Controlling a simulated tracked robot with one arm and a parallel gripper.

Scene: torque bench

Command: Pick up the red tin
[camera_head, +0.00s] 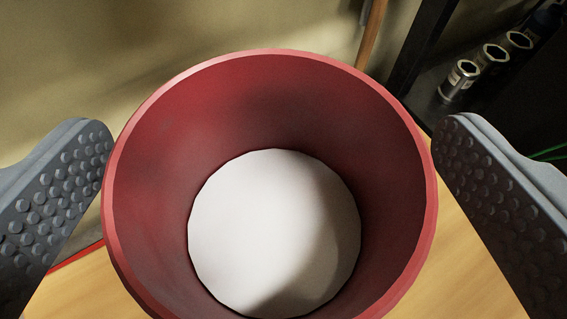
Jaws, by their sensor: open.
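The red tin (398,165) fills the middle of the head camera view, seen from above through its open top. Its inside wall is red and its round bottom is white, partly in shadow. My gripper (272,185) is open, with one studded grey finger on each side of the tin. The fingertips are close to the rim on the left and right; I cannot tell whether either touches it. The tin's outer wall and base are mostly hidden.
A light wooden surface (452,265) lies below the tin. Several metal sockets (462,80) stand on a dark shelf at the top right. A wooden handle (371,35) shows behind the tin. A red strip (77,260) runs at the lower left.

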